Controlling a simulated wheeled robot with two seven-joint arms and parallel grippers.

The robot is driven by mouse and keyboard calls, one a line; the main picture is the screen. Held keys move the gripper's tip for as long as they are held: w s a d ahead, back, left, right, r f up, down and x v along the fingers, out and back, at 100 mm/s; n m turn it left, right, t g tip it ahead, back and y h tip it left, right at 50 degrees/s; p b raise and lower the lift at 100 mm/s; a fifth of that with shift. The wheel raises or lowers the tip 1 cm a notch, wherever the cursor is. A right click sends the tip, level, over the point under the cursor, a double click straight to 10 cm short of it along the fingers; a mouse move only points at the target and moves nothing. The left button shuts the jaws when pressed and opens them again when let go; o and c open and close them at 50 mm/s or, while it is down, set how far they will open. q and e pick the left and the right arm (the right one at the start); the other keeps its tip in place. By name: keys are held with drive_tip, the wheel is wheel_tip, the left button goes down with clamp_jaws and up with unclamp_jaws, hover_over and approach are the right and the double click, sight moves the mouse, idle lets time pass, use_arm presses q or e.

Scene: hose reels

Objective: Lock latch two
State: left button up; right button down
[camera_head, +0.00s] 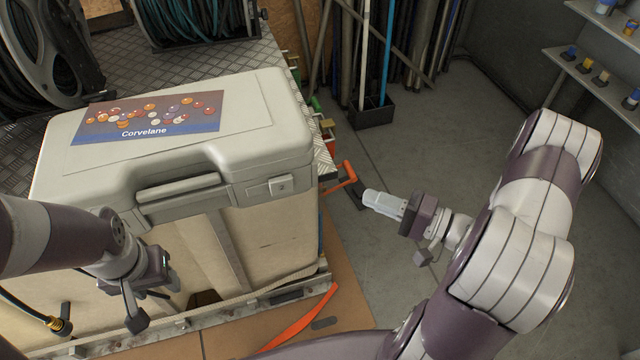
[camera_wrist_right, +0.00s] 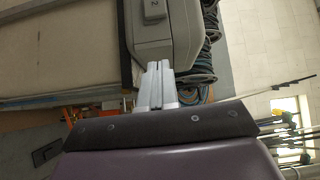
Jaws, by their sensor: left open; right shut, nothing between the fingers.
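The grey case (camera_head: 255,115) labelled Corvelane has its lid down and stands on a wooden crate. Latch two (camera_head: 281,185), a small plate marked 2, is on the case's front face, right of the handle (camera_head: 180,190). It also shows at the top of the right wrist view (camera_wrist_right: 153,10), beyond my fingers. I cannot tell whether it is locked. My right gripper (camera_head: 372,198) is shut and empty, right of the case and apart from the latch; its fingers show in the wrist view (camera_wrist_right: 158,82). My left gripper (camera_head: 148,300) is open, in front of the crate at left. My left arm hides the case's front left.
An orange-handled tool (camera_head: 345,176) sticks out by the crate's right side. Hose reels (camera_head: 190,20) stand behind the case. A black stand (camera_head: 372,112) holds poles at the back. Shelves (camera_head: 595,75) are at right. Bare floor (camera_head: 440,130) lies right of the case.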

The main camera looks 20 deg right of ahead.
sight(281, 185)
idle(0.3)
drive_tip(key=b+x, duration=0.2)
drive_tip(key=x, duration=0.8)
drive_tip(key=shift+a, duration=1.35)
drive_tip(key=shift+a+b, duration=0.3)
drive_tip(key=shift+a, duration=0.35)
drive_tip(key=shift+a, duration=0.1)
